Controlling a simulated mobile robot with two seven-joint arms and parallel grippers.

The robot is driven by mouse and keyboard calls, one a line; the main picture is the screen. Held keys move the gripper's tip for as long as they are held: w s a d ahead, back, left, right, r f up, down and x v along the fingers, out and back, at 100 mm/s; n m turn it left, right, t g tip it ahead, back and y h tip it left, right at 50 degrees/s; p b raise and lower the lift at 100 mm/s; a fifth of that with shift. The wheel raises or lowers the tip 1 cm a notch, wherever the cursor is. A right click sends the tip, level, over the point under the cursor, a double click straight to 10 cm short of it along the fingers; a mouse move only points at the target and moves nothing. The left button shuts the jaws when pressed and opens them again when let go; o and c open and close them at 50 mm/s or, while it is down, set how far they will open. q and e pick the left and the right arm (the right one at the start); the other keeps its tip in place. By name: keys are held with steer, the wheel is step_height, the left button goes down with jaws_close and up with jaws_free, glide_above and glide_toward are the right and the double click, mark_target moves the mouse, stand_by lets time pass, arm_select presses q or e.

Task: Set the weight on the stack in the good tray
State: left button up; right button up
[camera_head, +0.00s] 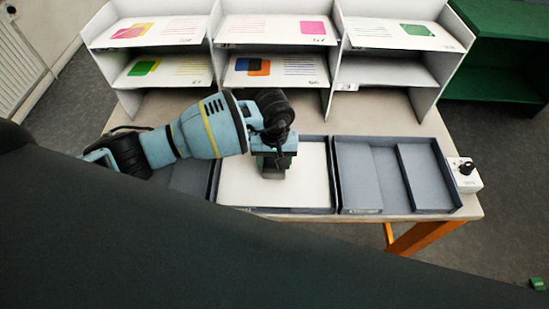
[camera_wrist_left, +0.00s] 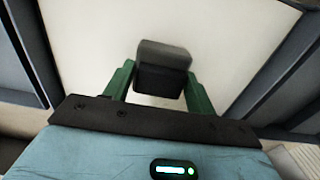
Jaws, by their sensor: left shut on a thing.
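My left gripper (camera_head: 272,164) is over the middle tray and shut on a dark grey block, the weight (camera_wrist_left: 162,68). In the left wrist view the block sits between the two green fingers. White sheets, the stack (camera_head: 312,185), lie in the middle grey tray (camera_head: 290,210) below it. I cannot tell whether the weight touches the top sheet. The tray's label is too small to read, so I cannot tell if it is the good tray. My right gripper is not in view.
A grey tray (camera_head: 362,211) with an inner divider stands empty to the right. Another tray (camera_head: 190,178) at left is partly hidden by my arm. A white shelf unit (camera_head: 335,60) with printed sheets stands behind. A small box with a black knob (camera_head: 466,175) is at the table's right edge.

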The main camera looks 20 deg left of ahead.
arm_select(q)
steer(key=shift+r, duration=0.1)
steer(key=o, duration=1.4)
steer(key=shift+c, duration=0.2)
steer(key=shift+o, duration=0.5)
steer(key=shift+r, duration=3.85)
steer(key=shift+s+f, duration=0.1)
